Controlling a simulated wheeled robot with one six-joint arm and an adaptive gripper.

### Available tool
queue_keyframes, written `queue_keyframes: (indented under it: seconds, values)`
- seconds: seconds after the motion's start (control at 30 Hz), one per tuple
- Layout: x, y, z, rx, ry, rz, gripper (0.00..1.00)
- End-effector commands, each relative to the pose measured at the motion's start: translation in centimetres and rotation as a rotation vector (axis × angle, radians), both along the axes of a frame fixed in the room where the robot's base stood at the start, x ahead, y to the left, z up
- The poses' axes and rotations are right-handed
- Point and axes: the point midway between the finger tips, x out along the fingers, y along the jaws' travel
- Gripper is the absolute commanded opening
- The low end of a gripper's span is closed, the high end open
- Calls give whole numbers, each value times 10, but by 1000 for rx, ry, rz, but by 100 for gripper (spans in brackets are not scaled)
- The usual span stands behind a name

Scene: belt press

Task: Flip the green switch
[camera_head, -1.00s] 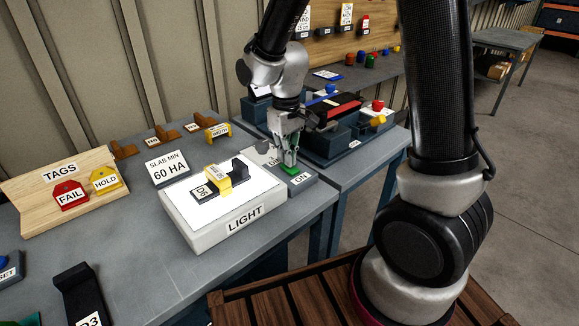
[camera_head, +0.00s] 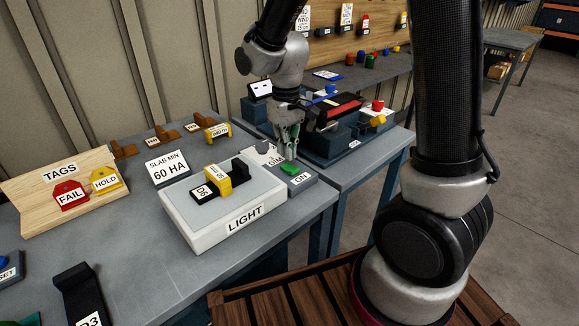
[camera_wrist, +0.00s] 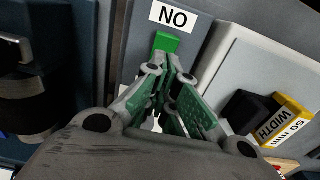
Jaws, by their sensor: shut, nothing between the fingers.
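The green switch (camera_head: 290,169) sits on a grey switch plate between a DIM label and an ON label (camera_head: 301,179). It appears tilted, and in the wrist view the green switch (camera_wrist: 166,42) lies just beyond my fingertips, beside the ON label, seen upside down. My gripper (camera_head: 289,156) is shut and empty, pointing down over the DIM side of the switch. In the wrist view my gripper (camera_wrist: 168,64) overlaps the near end of the switch; I cannot tell if they touch. The light box (camera_head: 246,217), marked LIGHT, has a dull grey top.
A black and yellow gauge (camera_head: 212,183) lies on the light box. A grey knob (camera_head: 263,147) stands left of my gripper. The press (camera_head: 335,130) stands close behind on the right. A tag board (camera_head: 60,190) and a SLAB MIN sign (camera_head: 167,168) stand to the left.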

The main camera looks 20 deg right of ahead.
Motion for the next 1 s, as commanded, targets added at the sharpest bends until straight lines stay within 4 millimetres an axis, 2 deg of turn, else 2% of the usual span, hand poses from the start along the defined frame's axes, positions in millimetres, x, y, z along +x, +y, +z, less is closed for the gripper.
queue_keyframes:
  seconds: [0.43,1.0]
  values:
    - [0,0,37,0,0,0,0]
    - [-5,-2,40,-7,17,-3,0]
